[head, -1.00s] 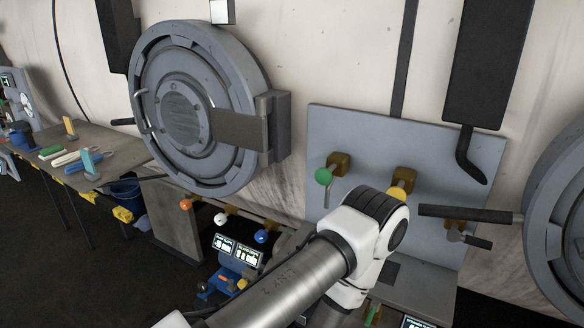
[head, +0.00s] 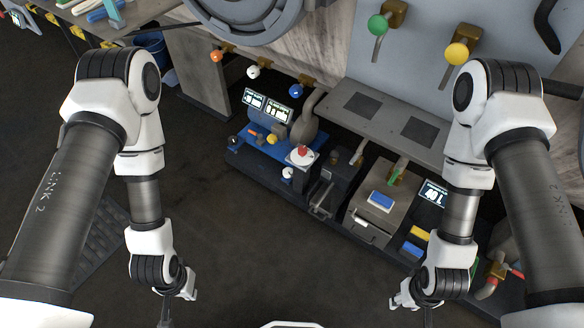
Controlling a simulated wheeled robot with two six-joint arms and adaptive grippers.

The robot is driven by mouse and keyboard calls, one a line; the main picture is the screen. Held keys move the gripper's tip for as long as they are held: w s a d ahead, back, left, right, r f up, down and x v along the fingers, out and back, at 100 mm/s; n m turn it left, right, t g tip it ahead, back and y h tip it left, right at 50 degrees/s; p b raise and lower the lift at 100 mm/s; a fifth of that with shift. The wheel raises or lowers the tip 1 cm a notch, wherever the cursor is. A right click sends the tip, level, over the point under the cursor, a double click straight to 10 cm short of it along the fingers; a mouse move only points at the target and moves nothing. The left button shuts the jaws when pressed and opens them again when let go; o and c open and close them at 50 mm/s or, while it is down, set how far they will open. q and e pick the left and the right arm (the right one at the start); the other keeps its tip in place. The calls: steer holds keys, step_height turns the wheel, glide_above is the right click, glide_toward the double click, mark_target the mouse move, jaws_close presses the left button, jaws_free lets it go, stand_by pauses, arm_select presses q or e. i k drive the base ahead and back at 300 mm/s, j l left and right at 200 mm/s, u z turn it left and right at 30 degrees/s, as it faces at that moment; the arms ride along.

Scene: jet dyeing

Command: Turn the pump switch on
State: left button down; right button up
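A blue pump unit (head: 277,147) stands low on the floor under the big round door, left of centre in the head view. It carries two lit displays (head: 267,105), a small orange part (head: 253,132), a yellow knob (head: 272,139) and a red-topped part (head: 301,151). I cannot tell for sure which of these is the pump switch. My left gripper (head: 174,308) hangs at the lower left, also partly cut off, clear of everything. Neither gripper's opening shows clearly.
Orange (head: 216,56), white (head: 253,72) and blue (head: 296,91) ball handles sit above the unit. The floor between my arms is clear.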

mark_target(302, 150)
steer(key=i+j+z, duration=0.15)
steer(key=z, duration=0.25)
steer(key=i+j+z, duration=0.1)
steer(key=j+z, duration=0.65)
steer(key=i+j+z, duration=0.1)
steer(key=j+z, duration=0.3)
steer(key=l, duration=0.1)
